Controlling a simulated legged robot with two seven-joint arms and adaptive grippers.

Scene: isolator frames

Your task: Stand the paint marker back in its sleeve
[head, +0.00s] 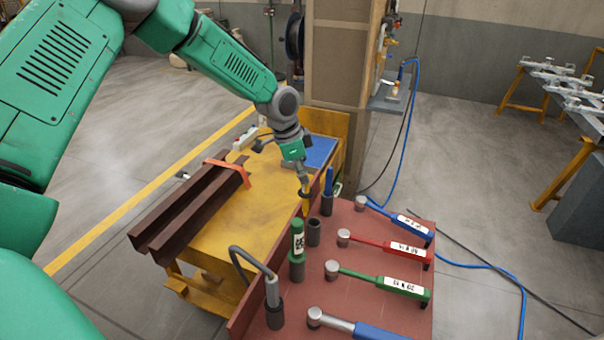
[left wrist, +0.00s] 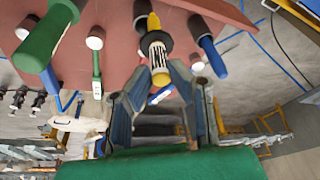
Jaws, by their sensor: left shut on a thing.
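My left gripper (head: 304,186) is shut on the paint marker, just above the far left part of the red board. In the left wrist view the paint marker (left wrist: 158,52) is yellow, with a black collar and a black-and-white striped label, between the fingertips (left wrist: 163,76). In the head view it is mostly hidden by the gripper. An open dark sleeve (head: 314,233) stands empty on the board, nearer than the gripper. A dark sleeve (left wrist: 141,10) also shows beyond the marker's tip in the left wrist view. My right gripper is not in view.
A blue marker (head: 329,181) stands in a sleeve beside the gripper. A green marker (head: 297,238) and a grey hooked tool (head: 272,290) stand nearer. Several coloured-handled tools lie on the red board (head: 375,290). A yellow table (head: 225,225) with brown beams is at left.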

